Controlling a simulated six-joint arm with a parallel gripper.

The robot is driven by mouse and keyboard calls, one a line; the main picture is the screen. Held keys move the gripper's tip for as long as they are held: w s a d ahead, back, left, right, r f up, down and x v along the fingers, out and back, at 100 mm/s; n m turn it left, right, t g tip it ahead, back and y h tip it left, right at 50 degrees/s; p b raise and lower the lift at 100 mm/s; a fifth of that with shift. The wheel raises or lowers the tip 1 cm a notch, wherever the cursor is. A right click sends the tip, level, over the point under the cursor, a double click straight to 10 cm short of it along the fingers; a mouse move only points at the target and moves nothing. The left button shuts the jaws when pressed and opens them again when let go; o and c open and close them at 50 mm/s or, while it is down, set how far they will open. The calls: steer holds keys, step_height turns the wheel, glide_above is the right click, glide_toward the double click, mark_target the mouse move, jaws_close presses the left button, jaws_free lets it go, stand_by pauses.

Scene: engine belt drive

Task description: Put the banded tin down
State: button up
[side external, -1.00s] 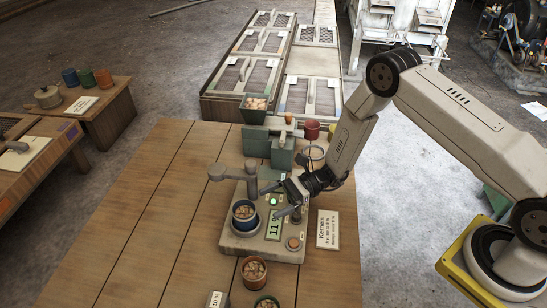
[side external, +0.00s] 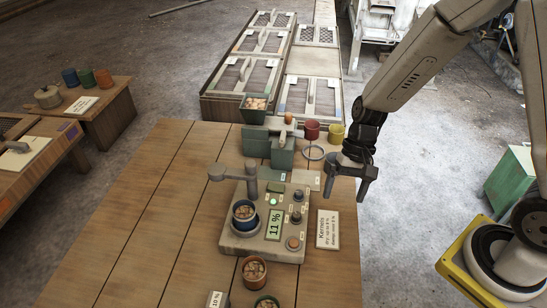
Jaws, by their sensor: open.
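Several tins are in the side external view, and I cannot tell for certain which one the task calls banded. A dark blue tin (side external: 244,211) full of brown kernels stands upright on the left part of the grey meter (side external: 250,243), near its post and arm. An orange-brown tin (side external: 254,270) with kernels stands on the table in front of the meter. A green-rimmed tin (side external: 266,302) is partly cut off at the bottom edge. My gripper (side external: 344,197) is open and empty, pointing down at the right of the meter, apart from all the tins.
The meter display (side external: 274,225) reads 11 %. A kernels card (side external: 328,229) lies on the right of the wooden table (side external: 160,220). A green machine with a hopper (side external: 255,109), a red cup (side external: 311,130) and a yellow cup (side external: 336,133) stand behind. The table's left side is clear.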

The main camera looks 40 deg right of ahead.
steer(key=s+d+r+n+t+h, duration=0.2)
steer(key=d+r+n+t+h, duration=0.2)
steer(key=d+r+n, duration=0.2)
steer(key=shift+n+t, duration=0.3)
steer(key=shift+t, duration=0.1)
steer(key=shift+f, duration=0.15)
steer(key=m+y, duration=1.6)
steer(key=m, duration=0.3)
glide_toward(245, 217)
steer(key=a, duration=0.2)
steer(key=shift+w+a+f, duration=0.2)
steer(key=shift+w+a, duration=0.1)
steer(key=shift+w, duration=0.05)
steer(key=shift+w+d+f+m+t+y, duration=0.2)
steer(key=shift+w+f+m+t+y, duration=0.4)
steer(key=shift+m+t, duration=0.4)
steer(key=shift+w, duration=0.1)
